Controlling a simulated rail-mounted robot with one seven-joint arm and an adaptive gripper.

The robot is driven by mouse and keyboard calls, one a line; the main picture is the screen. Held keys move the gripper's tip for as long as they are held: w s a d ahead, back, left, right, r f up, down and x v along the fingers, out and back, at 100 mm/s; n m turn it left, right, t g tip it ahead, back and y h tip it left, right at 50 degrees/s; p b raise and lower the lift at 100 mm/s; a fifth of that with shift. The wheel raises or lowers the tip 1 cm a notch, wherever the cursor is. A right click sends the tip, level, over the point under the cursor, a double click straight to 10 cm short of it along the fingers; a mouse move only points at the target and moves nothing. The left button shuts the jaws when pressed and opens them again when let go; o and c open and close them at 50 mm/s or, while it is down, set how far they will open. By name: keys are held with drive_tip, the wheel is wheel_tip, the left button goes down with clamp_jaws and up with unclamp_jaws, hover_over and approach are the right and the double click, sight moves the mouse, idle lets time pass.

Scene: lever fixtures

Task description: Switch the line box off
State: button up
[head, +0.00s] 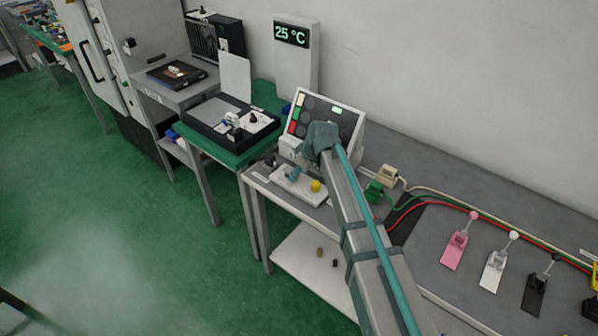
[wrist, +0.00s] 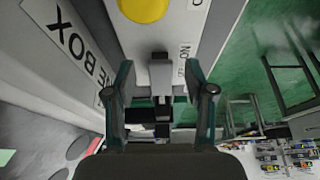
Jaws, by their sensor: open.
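The line box (head: 304,193) is a pale box at the front left of the grey bench, with a yellow button (head: 315,186) on its right part. In the wrist view the box face (wrist: 182,22) shows the yellow button (wrist: 143,9) at the top and lettering ending in "BOX" on the left. A small grey lever (wrist: 161,71) with a dark base stands below the button. My gripper (wrist: 159,78) is open, its teal fingers on either side of the lever with visible gaps. In the head view my arm largely hides the gripper.
A tilted control panel (head: 340,112) stands behind the line box. Pink (head: 455,250), white (head: 492,270) and black (head: 534,294) lever fixtures stand along the bench at right. Red and green cables run behind them. A green connector (head: 374,191) sits right of my arm.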

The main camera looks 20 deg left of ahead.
drive_tip(key=shift+a+f, duration=0.1)
drive_tip(key=shift+f, duration=0.05)
clamp_jaws()
drive_tip(key=shift+w+a+r+h+p, duration=0.2)
drive_tip(key=shift+r+h+p, duration=0.1)
drive_tip(key=shift+h+p, duration=0.15)
drive_tip(key=shift+w+a+r+g+h+p, duration=0.15)
drive_tip(key=shift+a+r+g+h+p, duration=0.3)
drive_tip(key=shift+h+p, duration=0.4)
drive_tip(key=shift+g+h+p, duration=0.35)
drive_tip(key=shift+h+p, duration=0.1)
drive_tip(key=shift+h, duration=0.35)
drive_tip(key=shift+f+h, duration=0.1)
drive_tip(key=shift+h, duration=0.2)
